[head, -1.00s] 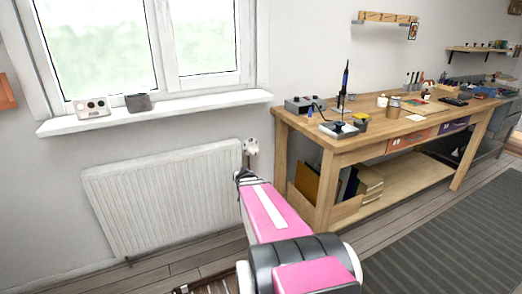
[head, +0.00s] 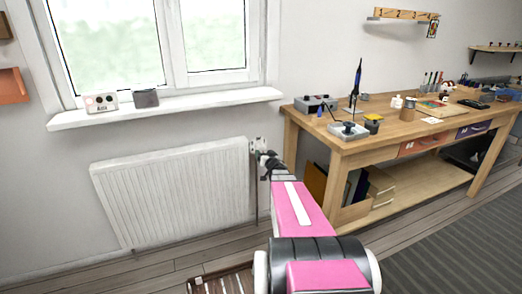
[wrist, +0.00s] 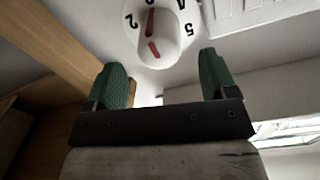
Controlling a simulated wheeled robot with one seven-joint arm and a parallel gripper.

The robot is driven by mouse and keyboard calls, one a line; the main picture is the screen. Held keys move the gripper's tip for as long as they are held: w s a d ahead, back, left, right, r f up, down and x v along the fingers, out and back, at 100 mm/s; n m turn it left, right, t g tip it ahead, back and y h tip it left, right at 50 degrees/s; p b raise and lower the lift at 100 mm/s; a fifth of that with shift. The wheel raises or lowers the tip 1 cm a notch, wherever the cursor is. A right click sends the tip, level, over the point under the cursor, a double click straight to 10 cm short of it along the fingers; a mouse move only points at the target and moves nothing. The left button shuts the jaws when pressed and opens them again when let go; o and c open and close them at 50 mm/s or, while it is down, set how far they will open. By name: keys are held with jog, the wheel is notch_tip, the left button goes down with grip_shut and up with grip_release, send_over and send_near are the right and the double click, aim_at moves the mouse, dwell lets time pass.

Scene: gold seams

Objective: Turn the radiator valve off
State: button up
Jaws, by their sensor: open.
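The radiator valve (wrist: 172,36) is a white round dial with black numerals, a 2 and a 5 among them, and two red marks roughly in line. It lies at the top of the wrist view, partly cut off by the frame edge. My gripper (wrist: 161,64) is open, with its green fingers apart and nothing between them. The valve appears just beyond the fingertips. I cannot tell whether they touch.
A wooden workbench (head: 408,128) with tools stands to the right of my arm. A windowsill (head: 180,106) with two small boxes juts out above the radiator. A slatted wooden thing (head: 222,283) lies on the floor below. The striped rug (head: 450,225) at right is clear.

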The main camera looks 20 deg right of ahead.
aim_at(261, 148)
jog(key=w, duration=0.6)
jog(key=shift+w, duration=0.3)
jog(key=c, duration=0.9)
